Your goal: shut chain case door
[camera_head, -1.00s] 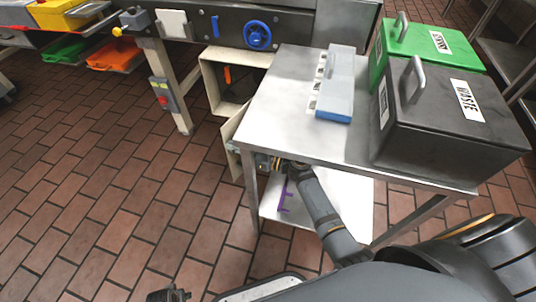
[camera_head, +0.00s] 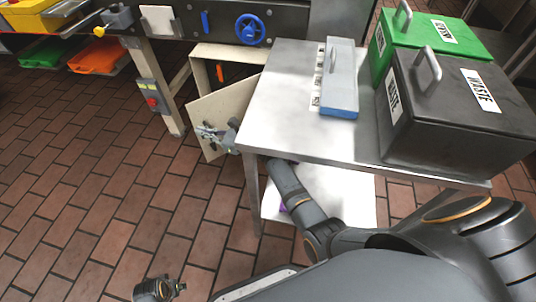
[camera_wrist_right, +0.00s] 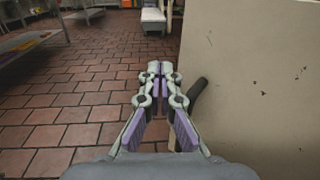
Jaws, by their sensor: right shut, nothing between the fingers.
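The chain case (camera_head: 198,72) is a cream box under the machine, with an orange piece inside. Its cream door (camera_head: 207,104) stands partly open, at an angle in front of the case's opening. My right gripper (camera_head: 208,132) is at the door's face, shut and empty; touching cannot be told. In the right wrist view, my shut right gripper (camera_wrist_right: 160,68) points ahead alongside a cream panel (camera_wrist_right: 255,85), apparently the door, with a dark handle (camera_wrist_right: 196,90) close to the fingers' right. My left gripper (camera_head: 175,289) is low at the bottom edge, away from the door; its jaws are unclear.
A steel table (camera_head: 275,115) stands right of the door, and my right arm reaches beneath its top. It carries a grey-blue box (camera_head: 340,80), a black waste bin (camera_head: 440,120) and a green bin (camera_head: 405,45). Open tiled floor (camera_head: 90,200) lies to the left.

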